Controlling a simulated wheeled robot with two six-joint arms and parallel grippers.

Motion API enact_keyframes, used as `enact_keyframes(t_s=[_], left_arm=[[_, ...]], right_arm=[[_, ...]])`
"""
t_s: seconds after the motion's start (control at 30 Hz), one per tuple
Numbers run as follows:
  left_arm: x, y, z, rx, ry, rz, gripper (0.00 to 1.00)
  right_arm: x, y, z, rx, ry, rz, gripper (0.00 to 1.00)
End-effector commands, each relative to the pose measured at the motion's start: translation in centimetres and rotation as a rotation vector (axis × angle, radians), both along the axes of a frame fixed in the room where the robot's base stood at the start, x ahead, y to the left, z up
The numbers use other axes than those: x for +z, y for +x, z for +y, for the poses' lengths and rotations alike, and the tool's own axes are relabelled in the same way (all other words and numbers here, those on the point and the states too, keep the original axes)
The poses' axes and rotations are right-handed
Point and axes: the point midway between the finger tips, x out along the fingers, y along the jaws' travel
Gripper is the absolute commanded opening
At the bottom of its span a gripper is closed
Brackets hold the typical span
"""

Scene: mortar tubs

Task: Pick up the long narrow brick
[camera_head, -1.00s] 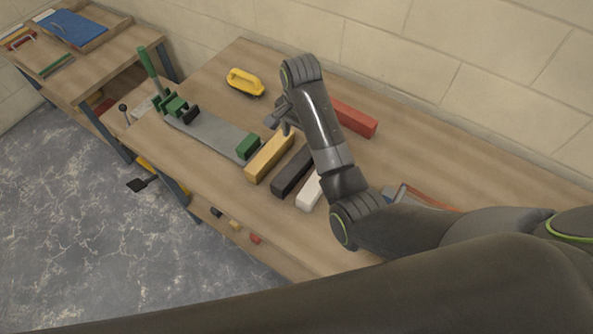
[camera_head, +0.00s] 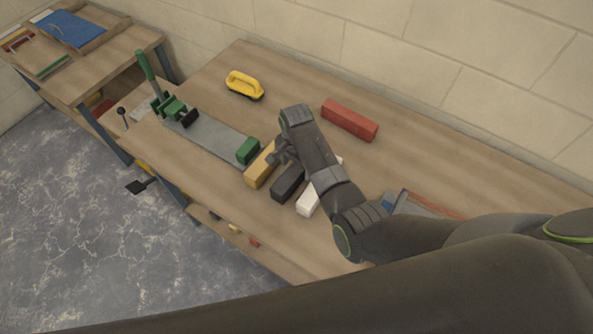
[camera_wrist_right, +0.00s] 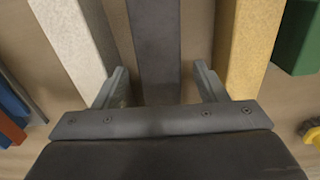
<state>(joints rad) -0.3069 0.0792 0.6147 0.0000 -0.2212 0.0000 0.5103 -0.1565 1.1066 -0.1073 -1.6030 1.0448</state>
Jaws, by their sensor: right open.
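Several long bricks lie on the workbench: a yellow one (camera_head: 259,172), a dark grey one (camera_head: 287,186), a white one (camera_head: 307,203) and a red one (camera_head: 349,120). The first three lie side by side, with gaps. My right gripper (camera_head: 281,156) is open over the dark brick and hides its far part. In the right wrist view the dark brick (camera_wrist_right: 156,45) runs between the two open fingers (camera_wrist_right: 161,88), with the white brick (camera_wrist_right: 75,40) on the left and the yellow brick (camera_wrist_right: 250,45) on the right. No contact shows. My left gripper is out of view.
A grey plate with a green lever clamp (camera_head: 172,106) and a green block (camera_head: 248,150) lies left of the bricks. A yellow-handled tool (camera_head: 244,85) lies behind. A grey and red item (camera_head: 425,205) lies right of my forearm.

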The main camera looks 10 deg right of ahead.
Motion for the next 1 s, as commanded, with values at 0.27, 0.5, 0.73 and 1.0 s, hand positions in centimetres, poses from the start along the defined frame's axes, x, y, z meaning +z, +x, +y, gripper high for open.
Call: enact_keyframes(t_s=[0.27,0.5,0.73,1.0], left_arm=[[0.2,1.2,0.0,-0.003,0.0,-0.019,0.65],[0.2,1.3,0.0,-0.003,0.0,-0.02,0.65],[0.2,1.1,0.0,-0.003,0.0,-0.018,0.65],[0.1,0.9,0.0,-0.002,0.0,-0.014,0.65]], right_arm=[[-1.9,0.0,0.0,0.0,0.0,-0.001,0.65],[-1.9,0.0,0.0,0.0,0.0,-0.001,0.6],[-1.9,0.0,0.0,0.0,0.0,-0.001,0.3],[-1.9,0.0,0.0,0.0,0.0,-0.001,0.0]])
